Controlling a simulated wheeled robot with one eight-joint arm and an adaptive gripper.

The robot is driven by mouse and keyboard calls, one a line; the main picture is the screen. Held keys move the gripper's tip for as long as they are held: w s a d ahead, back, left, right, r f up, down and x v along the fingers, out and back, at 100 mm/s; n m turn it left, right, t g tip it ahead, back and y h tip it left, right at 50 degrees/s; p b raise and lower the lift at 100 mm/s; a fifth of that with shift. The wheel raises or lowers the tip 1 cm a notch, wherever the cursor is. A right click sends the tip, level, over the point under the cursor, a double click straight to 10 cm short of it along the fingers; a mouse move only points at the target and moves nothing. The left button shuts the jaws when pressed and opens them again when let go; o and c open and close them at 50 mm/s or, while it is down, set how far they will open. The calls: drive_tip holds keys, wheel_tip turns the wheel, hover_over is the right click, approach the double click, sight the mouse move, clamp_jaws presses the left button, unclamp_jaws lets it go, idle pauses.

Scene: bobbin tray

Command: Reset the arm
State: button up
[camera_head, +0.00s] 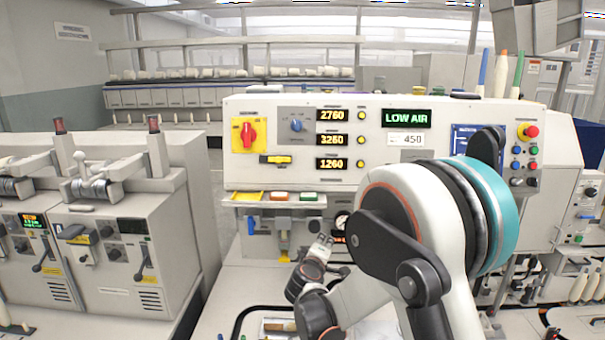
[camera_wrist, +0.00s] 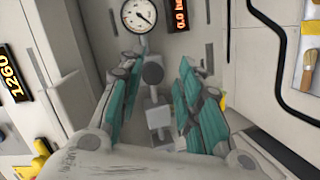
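My gripper (camera_wrist: 158,100) shows in the wrist view with its two teal-padded fingers spread apart and nothing between them. Its fingers point toward a machine face with a round gauge (camera_wrist: 140,16) and a red digital readout (camera_wrist: 181,14). In the head view my gripper (camera_head: 320,246) is small and partly hidden by my own arm, in front of the lower part of the control machine (camera_head: 370,172). A grey knob-like part (camera_wrist: 153,72) and a pale block (camera_wrist: 157,115) show between the fingers, behind them.
The control panel carries a red rotary switch (camera_head: 248,133), a LOW AIR display (camera_head: 406,118) and a red button (camera_head: 531,131). A grey machine (camera_head: 110,255) with levers stands at left. A brush (camera_wrist: 308,70) lies in a black-rimmed area at right in the wrist view.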

drive_tip(key=s+d+r+m+g, duration=0.2)
drive_tip(key=s+d+r+m, duration=0.1)
drive_tip(key=s+d+r, duration=0.5)
drive_tip(key=s+d+r+m+g, duration=0.35)
drive_tip(key=s+d, duration=0.25)
drive_tip(key=s, duration=0.4)
drive_tip(key=s+f+m+g+y, duration=0.1)
drive_tip(key=s+f+m, duration=0.1)
drive_tip(key=s, duration=1)
drive_tip(key=s+f+m+g+y, duration=0.1)
drive_tip(key=s+f+m+y, duration=0.1)
drive_tip(key=s, duration=1.1)
drive_tip(key=shift+m+y, duration=0.3)
drive_tip(key=shift+m, duration=0.15)
drive_tip(key=shift+o, duration=0.2)
